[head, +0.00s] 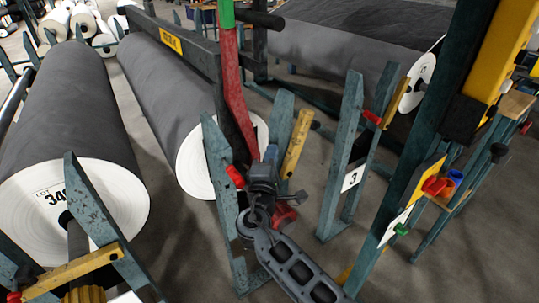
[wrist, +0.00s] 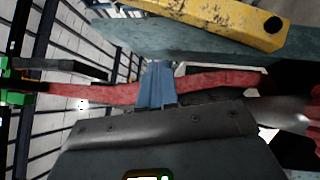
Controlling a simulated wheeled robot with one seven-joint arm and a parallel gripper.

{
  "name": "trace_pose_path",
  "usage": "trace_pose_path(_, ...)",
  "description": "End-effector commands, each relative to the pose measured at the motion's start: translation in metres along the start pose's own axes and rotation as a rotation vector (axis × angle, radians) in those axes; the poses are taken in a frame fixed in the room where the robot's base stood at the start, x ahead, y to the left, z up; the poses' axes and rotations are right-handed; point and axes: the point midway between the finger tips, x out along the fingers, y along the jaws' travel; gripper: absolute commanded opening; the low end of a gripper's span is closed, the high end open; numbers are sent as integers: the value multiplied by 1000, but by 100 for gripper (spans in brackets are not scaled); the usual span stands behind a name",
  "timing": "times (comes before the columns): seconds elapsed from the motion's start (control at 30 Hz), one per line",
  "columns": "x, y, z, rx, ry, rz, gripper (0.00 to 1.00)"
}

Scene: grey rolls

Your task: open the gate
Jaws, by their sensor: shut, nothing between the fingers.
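A yellow bar (head: 297,143) stands tilted upward on the middle teal upright stand, the likeliest gate part, though I cannot be sure. A yellow bar with a dark bolt (wrist: 220,20) crosses the top of the wrist view. A long red lever (head: 234,85) with a green end (head: 226,14) slopes down to the same stand. The red lever (wrist: 100,95) runs across the wrist view behind my gripper (wrist: 157,82). My gripper (head: 270,155) is shut and empty, close to the lever's lower end and left of the yellow bar. Whether it touches either is unclear.
Large grey rolls with white ends lie at left (head: 75,120), middle (head: 160,85) and back right (head: 350,40). Teal stands (head: 340,160) flank a grey floor strip. A tall teal and yellow post (head: 440,130) stands close at right.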

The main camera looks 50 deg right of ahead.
Motion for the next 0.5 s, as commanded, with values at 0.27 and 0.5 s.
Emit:
trace_pose_path(0.27, 19, 15, 20, 125, -2, -125, 0)
trace_pose_path(0.5, 37, 16, 38, 252, -3, -253, 0)
